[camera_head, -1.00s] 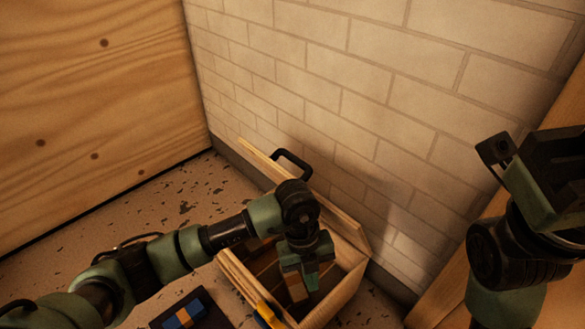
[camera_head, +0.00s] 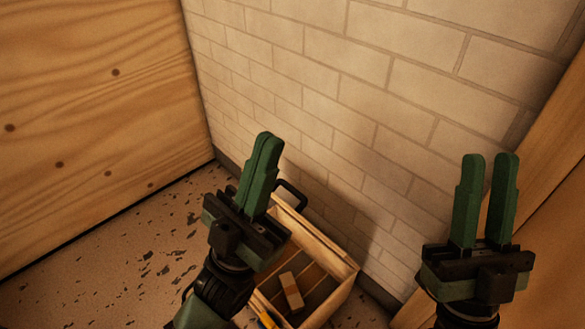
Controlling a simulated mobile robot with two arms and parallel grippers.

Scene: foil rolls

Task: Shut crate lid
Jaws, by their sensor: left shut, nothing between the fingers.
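The wooden crate (camera_head: 338,298) stands on the floor against the brick wall, low in the middle of the view. Its lid (camera_head: 312,233) is raised at the back, on the wall side, with a black handle (camera_head: 293,192) at its far left part. The inside of the crate is open to view. My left gripper (camera_head: 262,147) is shut and empty, pointing up in front of the crate, and it hides the crate's left side and part of the lid. My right gripper (camera_head: 488,168) is open and empty, pointing up at the right, apart from the crate.
A tan block (camera_head: 291,292) lies inside the crate. A wooden panel (camera_head: 80,110) stands at the left, and a wooden surface (camera_head: 540,240) is at the right. Speckled floor (camera_head: 130,240) left of the crate is clear.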

